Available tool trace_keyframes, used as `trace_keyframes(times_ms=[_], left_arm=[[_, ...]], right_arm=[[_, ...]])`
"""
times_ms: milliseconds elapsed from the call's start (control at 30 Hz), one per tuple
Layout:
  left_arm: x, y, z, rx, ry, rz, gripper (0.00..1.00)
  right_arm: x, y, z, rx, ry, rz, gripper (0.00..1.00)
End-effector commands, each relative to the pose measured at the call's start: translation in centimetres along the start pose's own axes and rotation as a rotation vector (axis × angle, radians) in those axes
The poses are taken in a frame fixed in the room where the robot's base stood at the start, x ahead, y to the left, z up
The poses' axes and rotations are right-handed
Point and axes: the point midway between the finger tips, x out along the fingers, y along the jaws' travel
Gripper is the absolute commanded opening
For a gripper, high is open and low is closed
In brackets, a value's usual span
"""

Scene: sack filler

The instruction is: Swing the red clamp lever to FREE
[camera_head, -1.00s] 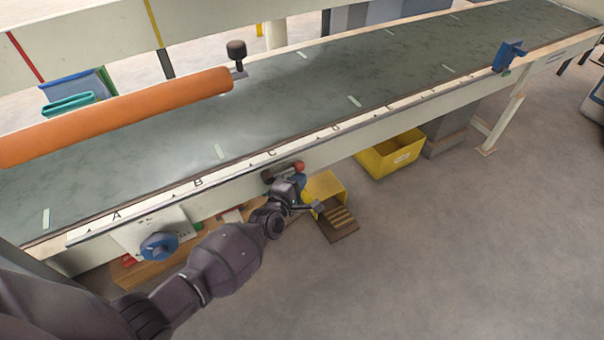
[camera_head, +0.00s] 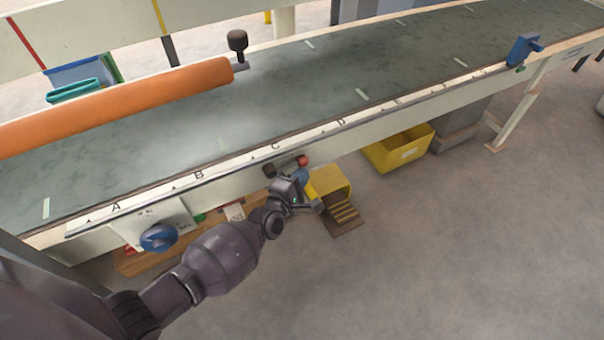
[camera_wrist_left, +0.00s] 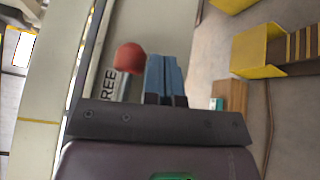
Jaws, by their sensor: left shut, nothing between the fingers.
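The clamp lever's round red knob (camera_head: 303,160) is on the front side of the conveyor, below the letter strip between C and D. It also shows in the wrist view (camera_wrist_left: 129,57), directly left of my blue fingertips. My left gripper (camera_head: 301,176) is shut and empty, just below the knob in the head view. In the wrist view its fingers (camera_wrist_left: 164,76) lie close together. I cannot tell whether they touch the knob. A label (camera_wrist_left: 107,88) reading "REE", its start cut off, is below the knob there. My right gripper is not in view.
The conveyor belt (camera_head: 300,92) runs across, with an orange roller (camera_head: 120,103) on it. A blue knob (camera_head: 159,237) is at the front left and a blue clamp (camera_head: 523,49) at the far right. Yellow bins (camera_head: 398,150) stand below the frame. Floor to the right is clear.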

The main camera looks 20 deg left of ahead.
Motion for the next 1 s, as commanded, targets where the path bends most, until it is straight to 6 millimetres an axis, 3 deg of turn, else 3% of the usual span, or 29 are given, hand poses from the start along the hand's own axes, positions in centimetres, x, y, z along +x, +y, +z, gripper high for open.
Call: trace_keyframes(times_ms=[600,1000], left_arm=[[-9.0,0.2,0.0,0.000,0.000,0.002,0.00],[-10.2,0.0,0.0,-0.001,0.000,0.000,0.00]], right_arm=[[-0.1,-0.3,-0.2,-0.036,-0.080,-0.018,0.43],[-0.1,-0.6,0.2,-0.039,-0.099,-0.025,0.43]])
